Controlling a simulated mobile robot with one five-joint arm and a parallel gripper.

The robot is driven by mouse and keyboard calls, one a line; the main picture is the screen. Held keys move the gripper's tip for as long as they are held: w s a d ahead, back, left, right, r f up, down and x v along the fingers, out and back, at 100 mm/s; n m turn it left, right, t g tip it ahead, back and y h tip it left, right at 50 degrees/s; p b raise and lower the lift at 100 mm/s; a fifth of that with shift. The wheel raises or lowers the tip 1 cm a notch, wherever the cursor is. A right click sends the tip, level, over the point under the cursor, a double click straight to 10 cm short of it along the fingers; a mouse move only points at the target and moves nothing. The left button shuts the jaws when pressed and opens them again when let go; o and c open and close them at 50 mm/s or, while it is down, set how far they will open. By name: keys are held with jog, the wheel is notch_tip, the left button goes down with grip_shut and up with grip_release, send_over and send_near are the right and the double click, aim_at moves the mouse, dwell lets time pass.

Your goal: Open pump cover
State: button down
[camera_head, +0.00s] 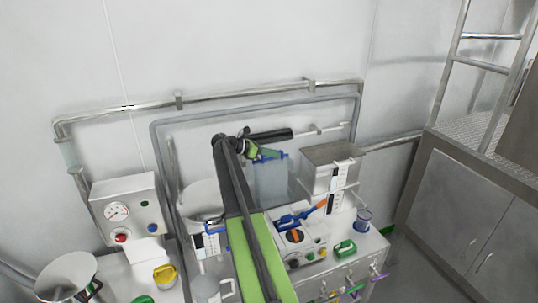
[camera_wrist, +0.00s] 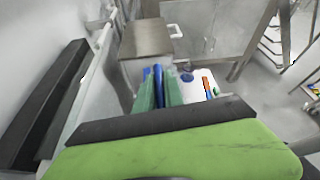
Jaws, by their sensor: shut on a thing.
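A clear bluish panel (camera_head: 270,182), which looks like the pump cover, stands roughly upright behind the pump bench, right of my arm. A blue strip shows at its top edge. My gripper (camera_head: 262,154), with green fingers, is at that top edge. In the wrist view my gripper (camera_wrist: 158,90) is shut on a narrow blue part (camera_wrist: 158,80), which looks like the cover's handle. The clear panel is hard to make out there, and the fingers hide much of the grip. My arm hides part of the bench and the panel's left side.
A white unit with a blue lever (camera_head: 290,219) and an orange handle stands right of my arm. A steel box (camera_head: 331,168) is behind it. A gauge panel (camera_head: 127,213) is at left. Pipes (camera_head: 235,97) run along the wall close behind my gripper. Steel cabinets (camera_head: 470,215) stand at right.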

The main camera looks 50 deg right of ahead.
jog(key=shift+s, duration=0.15)
jog(key=c, duration=1.7)
grip_release()
jog(key=shift+w+a, duration=0.1)
jog(key=shift+w, duration=0.1)
jog(key=p+v, duration=0.6)
jog(key=v, duration=1.1)
jog(key=shift+a+r+p, duration=0.15)
jog(key=shift+a+p, duration=0.05)
jog(key=shift+p, duration=0.1)
